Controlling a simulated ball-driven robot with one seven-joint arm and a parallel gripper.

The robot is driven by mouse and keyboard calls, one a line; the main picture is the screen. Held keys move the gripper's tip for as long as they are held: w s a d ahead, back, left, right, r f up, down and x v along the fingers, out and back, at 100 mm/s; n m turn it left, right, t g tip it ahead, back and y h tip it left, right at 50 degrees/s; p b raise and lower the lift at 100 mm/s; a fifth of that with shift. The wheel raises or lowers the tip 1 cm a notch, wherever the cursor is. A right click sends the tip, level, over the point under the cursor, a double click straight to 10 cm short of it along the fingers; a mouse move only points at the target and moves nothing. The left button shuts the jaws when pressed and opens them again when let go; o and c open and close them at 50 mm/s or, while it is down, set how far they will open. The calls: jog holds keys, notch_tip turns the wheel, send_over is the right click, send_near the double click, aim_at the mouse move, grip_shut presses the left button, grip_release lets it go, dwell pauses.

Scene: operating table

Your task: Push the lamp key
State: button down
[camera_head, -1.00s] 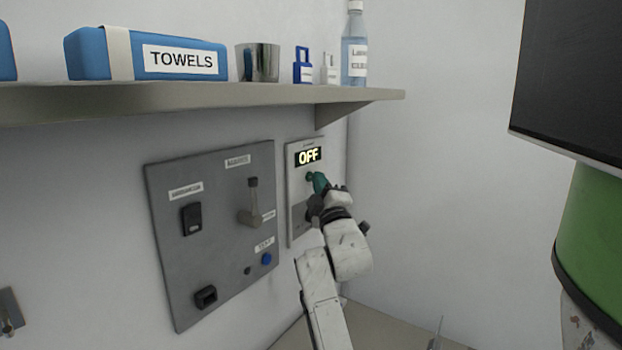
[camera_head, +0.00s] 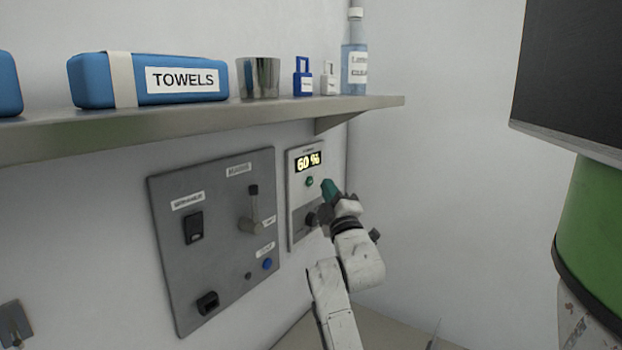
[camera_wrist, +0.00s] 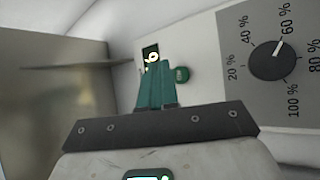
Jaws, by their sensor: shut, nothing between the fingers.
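The lamp panel (camera_head: 293,218) is a pale plate on the wall with a lit display (camera_head: 308,161) reading "60 %". The lamp key is a small round green button (camera_head: 309,182) below the display; it also shows in the wrist view (camera_wrist: 182,74). My gripper (camera_head: 327,186) has green fingers held together, shut and empty. It is to the right of the key, apart from it in the head view. In the wrist view the fingertips (camera_wrist: 154,62) lie beside the key and cover part of the display.
A dial (camera_wrist: 272,60) with percent marks sits on the same panel. A grey switch panel (camera_head: 215,285) is to its left. A shelf (camera_head: 200,122) above bears towels (camera_head: 150,80), a metal cup (camera_head: 258,78), padlocks and a bottle (camera_head: 354,60).

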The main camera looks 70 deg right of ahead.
jog(key=s+p, duration=0.2)
jog(key=s+a+p, duration=0.1)
jog(key=s, duration=0.1)
jog(key=shift+s+a+p, duration=0.15)
jog(key=shift+a+p, duration=0.05)
jog(key=shift+p, duration=0.15)
